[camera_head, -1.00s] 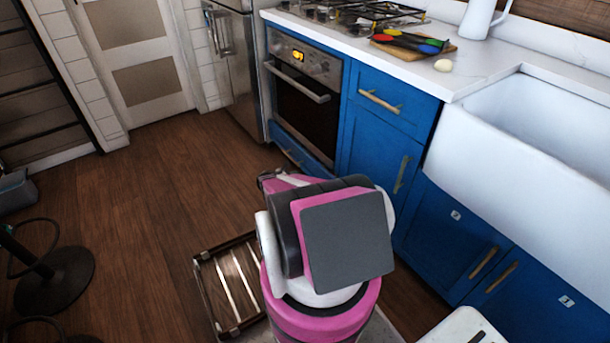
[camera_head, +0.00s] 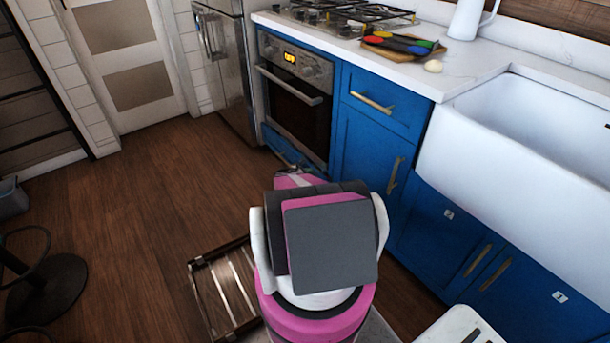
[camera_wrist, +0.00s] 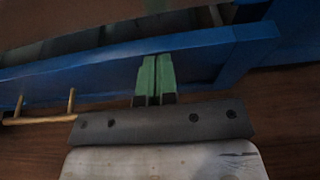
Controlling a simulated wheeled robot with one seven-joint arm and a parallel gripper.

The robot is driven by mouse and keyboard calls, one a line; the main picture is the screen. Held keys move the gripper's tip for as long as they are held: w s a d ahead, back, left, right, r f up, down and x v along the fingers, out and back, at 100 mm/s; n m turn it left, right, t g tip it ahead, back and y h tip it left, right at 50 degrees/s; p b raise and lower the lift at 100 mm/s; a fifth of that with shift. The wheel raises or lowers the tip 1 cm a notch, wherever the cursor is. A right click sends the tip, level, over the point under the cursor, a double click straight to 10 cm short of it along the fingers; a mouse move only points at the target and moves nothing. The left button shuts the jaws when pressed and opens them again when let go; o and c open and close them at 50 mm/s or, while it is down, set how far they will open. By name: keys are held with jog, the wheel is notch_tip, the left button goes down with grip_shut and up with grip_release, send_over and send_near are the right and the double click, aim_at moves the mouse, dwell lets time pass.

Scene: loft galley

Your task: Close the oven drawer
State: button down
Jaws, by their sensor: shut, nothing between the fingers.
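The oven drawer is the low blue drawer (camera_head: 283,147) under the oven (camera_head: 296,92); my arm hides part of it in the head view. In the wrist view its blue front (camera_wrist: 85,80) runs across the picture, with a dark gap behind its top edge, so it looks partly open. Its brass bar handle (camera_wrist: 45,119) is at the left. My gripper (camera_wrist: 155,75) has its green fingers shut together, empty, over the drawer front to the right of the handle. I cannot tell whether the fingertips touch it. The fingers are hidden in the head view.
A blue cabinet (camera_head: 365,155) and a white sink (camera_head: 520,150) stand right of the oven. A steel fridge (camera_head: 228,75) is at its left. A slatted wooden rack (camera_head: 232,290) lies on the floor beside my arm. The wooden floor at left is mostly clear.

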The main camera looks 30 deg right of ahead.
aim_at(314, 168)
jog(key=shift+d, duration=0.1)
jog(key=shift+w+d, duration=0.15)
jog(key=shift+d, duration=1)
jog(key=shift+w+d, duration=0.1)
jog(key=shift+d, duration=1)
jog(key=shift+a, duration=0.45)
jog(key=f+v, duration=0.1)
jog(key=v, duration=1.2)
jog(key=shift+a, duration=0.45)
